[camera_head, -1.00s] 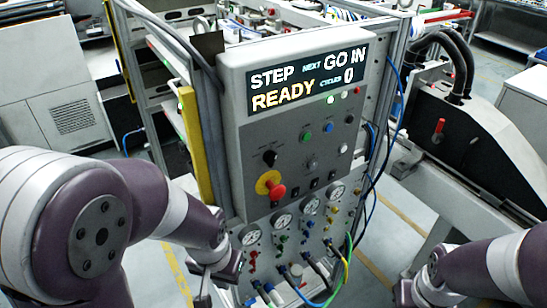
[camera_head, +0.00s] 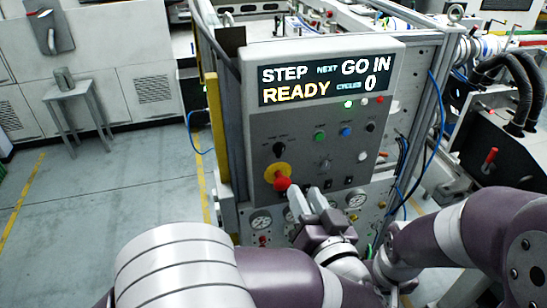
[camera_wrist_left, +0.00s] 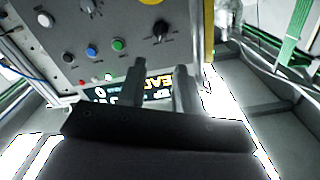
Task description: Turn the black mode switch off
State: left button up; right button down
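The black rotary switch (camera_head: 279,149) is on the upper left of the grey control panel (camera_head: 300,122), above the red emergency knob. It also shows upside down in the left wrist view (camera_wrist_left: 160,30), beyond my fingertips; its labels are too small to read. My left gripper (camera_head: 308,202) is open and empty, in front of the panel's lower edge, below and right of the switch and apart from it. Its two fingers (camera_wrist_left: 160,80) show with a gap between them in the wrist view. My right arm comes in from the right; its fingers cannot be made out.
The red emergency knob (camera_head: 282,183) on its yellow disc sits just left of my left fingertips. Green (camera_head: 319,136) and blue (camera_head: 345,131) buttons are right of the switch. The display (camera_head: 326,80) reads STEP READY. Gauges (camera_head: 260,221) and hoses lie below the panel.

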aim_at(282, 151)
pick_arm(q)
jog(key=p+x, duration=0.3)
jog(key=x, duration=0.8)
jog(key=shift+w+a, duration=0.1)
jog(key=shift+w, duration=0.15)
jog(key=shift+w+a+f, duration=0.1)
jog(key=shift+w+a, duration=0.1)
jog(key=shift+w, duration=0.3)
grip_shut()
